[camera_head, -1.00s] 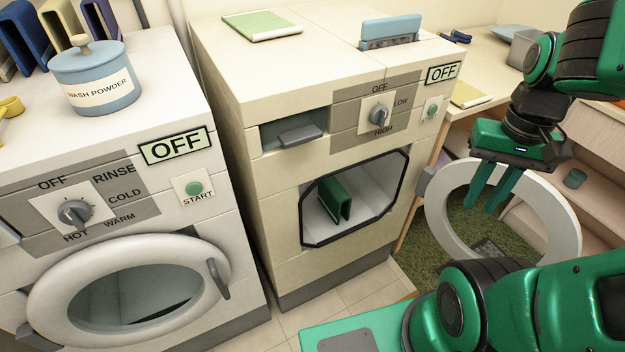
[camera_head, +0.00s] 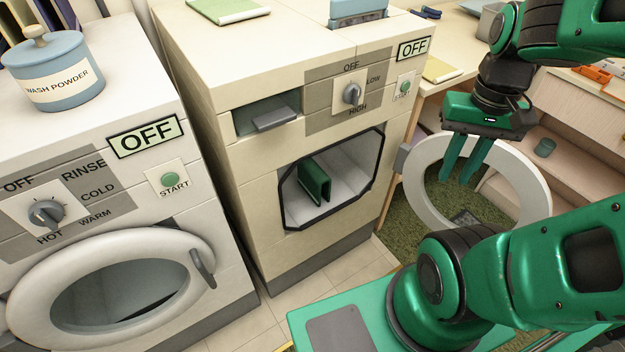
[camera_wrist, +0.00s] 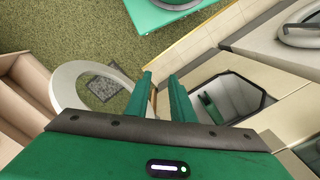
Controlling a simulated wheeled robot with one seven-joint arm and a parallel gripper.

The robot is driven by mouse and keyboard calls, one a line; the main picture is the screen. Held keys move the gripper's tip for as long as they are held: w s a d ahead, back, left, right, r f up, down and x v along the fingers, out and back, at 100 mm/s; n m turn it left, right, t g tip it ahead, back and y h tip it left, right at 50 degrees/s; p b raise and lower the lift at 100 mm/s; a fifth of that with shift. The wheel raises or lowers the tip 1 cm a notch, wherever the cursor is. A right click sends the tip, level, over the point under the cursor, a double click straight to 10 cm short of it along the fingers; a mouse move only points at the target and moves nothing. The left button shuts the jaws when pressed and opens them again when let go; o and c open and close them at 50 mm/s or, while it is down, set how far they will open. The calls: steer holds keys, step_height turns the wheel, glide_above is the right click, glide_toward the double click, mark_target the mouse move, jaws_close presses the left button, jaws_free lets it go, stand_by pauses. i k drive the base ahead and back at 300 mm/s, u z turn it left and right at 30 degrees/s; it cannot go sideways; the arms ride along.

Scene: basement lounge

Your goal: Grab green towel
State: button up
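A dark green folded towel (camera_head: 314,183) stands inside the open drum opening of the dryer (camera_head: 262,170), on the drum's pale floor. It also shows in the wrist view (camera_wrist: 210,107), at the right. My gripper (camera_head: 464,182) hangs to the right of the dryer, in front of its open round door (camera_head: 535,195). Its two green fingers point down with a gap between them and nothing in it. In the wrist view my gripper (camera_wrist: 162,78) is also apart from the towel.
The dryer's open door stands out to the right of its opening. A washer (camera_head: 130,210) with its door shut stands at the left. A light green folded cloth (camera_head: 228,10) lies on the dryer top. Shelves (camera_head: 590,120) stand at the right.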

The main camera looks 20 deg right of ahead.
mark_target(315, 182)
steer(key=z, duration=1.8)
steer(key=k, duration=0.5)
steer(key=u, duration=0.6)
